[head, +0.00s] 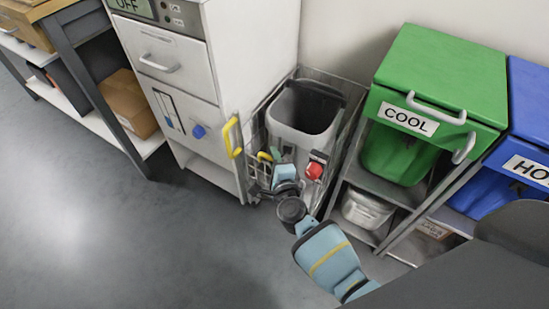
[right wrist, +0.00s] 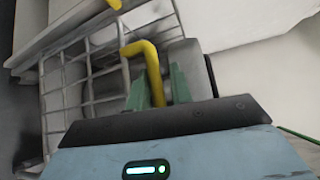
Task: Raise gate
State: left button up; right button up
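The gate is a grey wire-mesh panel (head: 256,172) at the front of a wire enclosure around a grey bin; it looks low. It also shows in the right wrist view (right wrist: 85,85). Its yellow bent handle (head: 264,156) shows in the right wrist view (right wrist: 152,70) too, passing between the green fingers. My right gripper (head: 275,157) is at this handle, with its fingers close against the bar on both sides (right wrist: 160,88); it looks shut on it. The finger tips' contact is partly hidden. My left gripper is not in view.
A larger yellow handle (head: 232,137) stands at the white cabinet (head: 190,75) on the left. The grey bin (head: 303,110) stands behind the gate, with a red button (head: 315,170) at its right. Green COOL (head: 440,75) and blue bins (head: 525,100) stand right. Floor at left is clear.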

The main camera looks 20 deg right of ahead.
jog(key=s+r+p, duration=0.1)
jog(key=s+p, duration=0.1)
jog(key=s, duration=0.5)
jog(key=shift+s+a, duration=0.35)
jog(key=shift+a, duration=0.1)
